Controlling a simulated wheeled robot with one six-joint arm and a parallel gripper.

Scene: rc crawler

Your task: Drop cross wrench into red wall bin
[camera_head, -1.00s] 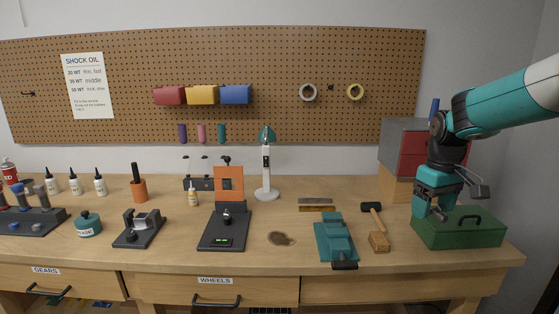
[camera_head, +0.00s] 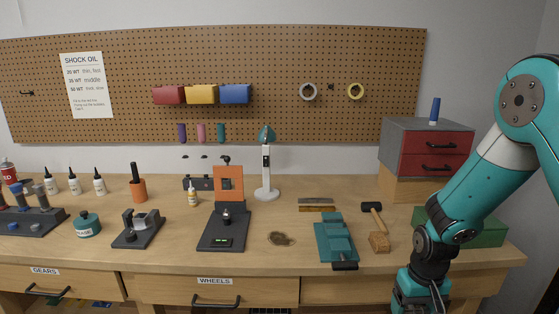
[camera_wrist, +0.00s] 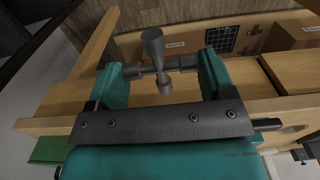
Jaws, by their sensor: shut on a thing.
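The grey cross wrench (camera_wrist: 158,48) shows in the wrist view, between the two teal fingers of my gripper (camera_wrist: 163,75). My gripper is shut on it. In the head view my wrist (camera_head: 420,290) is low at the right, in front of the bench edge. My fingertips and the wrench are out of that picture. The red wall bin (camera_head: 169,95) hangs on the pegboard at the upper left, beside a yellow bin (camera_head: 202,95) and a blue bin (camera_head: 236,94). The inside of the red bin is not visible.
A green toolbox (camera_head: 480,228) and a grey cabinet with red drawers (camera_head: 436,152) stand at the right. A mallet (camera_head: 379,240), teal vise (camera_head: 335,240), orange stand (camera_head: 229,183) and tall white stand (camera_head: 266,175) crowd the bench (camera_head: 180,260).

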